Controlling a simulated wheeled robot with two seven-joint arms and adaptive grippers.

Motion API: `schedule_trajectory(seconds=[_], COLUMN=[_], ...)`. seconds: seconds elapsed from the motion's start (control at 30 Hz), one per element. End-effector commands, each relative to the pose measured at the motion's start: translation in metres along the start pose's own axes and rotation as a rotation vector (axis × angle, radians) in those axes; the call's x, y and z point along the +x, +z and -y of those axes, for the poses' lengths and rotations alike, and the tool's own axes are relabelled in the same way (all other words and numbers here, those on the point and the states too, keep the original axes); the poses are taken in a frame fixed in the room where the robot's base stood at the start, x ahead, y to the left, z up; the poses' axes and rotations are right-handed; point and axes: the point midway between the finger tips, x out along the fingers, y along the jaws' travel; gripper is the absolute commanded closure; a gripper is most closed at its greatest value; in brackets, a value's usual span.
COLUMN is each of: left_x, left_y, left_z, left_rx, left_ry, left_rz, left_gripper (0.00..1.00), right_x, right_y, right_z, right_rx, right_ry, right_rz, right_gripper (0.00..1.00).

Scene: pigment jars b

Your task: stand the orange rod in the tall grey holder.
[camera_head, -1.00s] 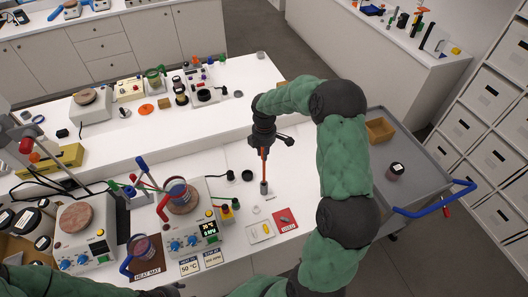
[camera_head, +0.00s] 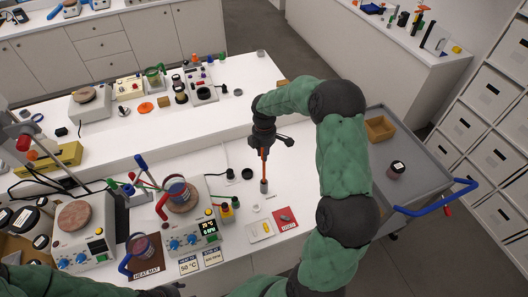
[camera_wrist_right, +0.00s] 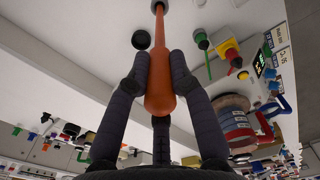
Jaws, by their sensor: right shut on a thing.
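The orange rod (camera_head: 264,165) is upright in my right gripper (camera_head: 264,150), below the dark wrist. The right wrist view shows its thick orange handle (camera_wrist_right: 160,85) between the two dark fingers of the right gripper (camera_wrist_right: 160,62). The small tall grey holder (camera_head: 264,187) stands on the white bench directly under the rod. The rod's lower end meets the holder's top; how deep it sits inside cannot be told. In the right wrist view the rod's thin end reaches the holder (camera_wrist_right: 158,4) at the top edge. My left gripper is not clearly seen at the bottom left.
Left of the holder are a black round cap (camera_head: 247,174) and a hot plate (camera_head: 193,216) with a jar on it. In front lie a white tray (camera_head: 260,230) and a red card (camera_head: 285,218). A grey cart (camera_head: 425,175) stands at the right. The bench around the holder is mostly clear.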

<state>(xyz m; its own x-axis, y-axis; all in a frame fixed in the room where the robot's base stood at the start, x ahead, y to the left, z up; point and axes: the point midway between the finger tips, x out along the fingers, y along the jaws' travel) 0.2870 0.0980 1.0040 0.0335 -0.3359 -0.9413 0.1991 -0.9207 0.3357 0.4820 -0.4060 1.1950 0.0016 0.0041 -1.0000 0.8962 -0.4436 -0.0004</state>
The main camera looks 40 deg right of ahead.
Motion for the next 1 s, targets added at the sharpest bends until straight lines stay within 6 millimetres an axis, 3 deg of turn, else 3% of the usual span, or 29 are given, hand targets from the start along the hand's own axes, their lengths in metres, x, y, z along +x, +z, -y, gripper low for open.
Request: schedule_trajectory(seconds=[1.0], left_x=[0.015], left_y=[-0.001], left_z=[0.005], left_rx=[0.000], left_ry=[0.000], left_rz=[0.000], left_gripper=[0.48], right_x=[0.022], right_y=[0.000], right_z=[0.000], right_rx=[0.000], right_ry=[0.000], right_rz=[0.000], right_gripper=[1.00])
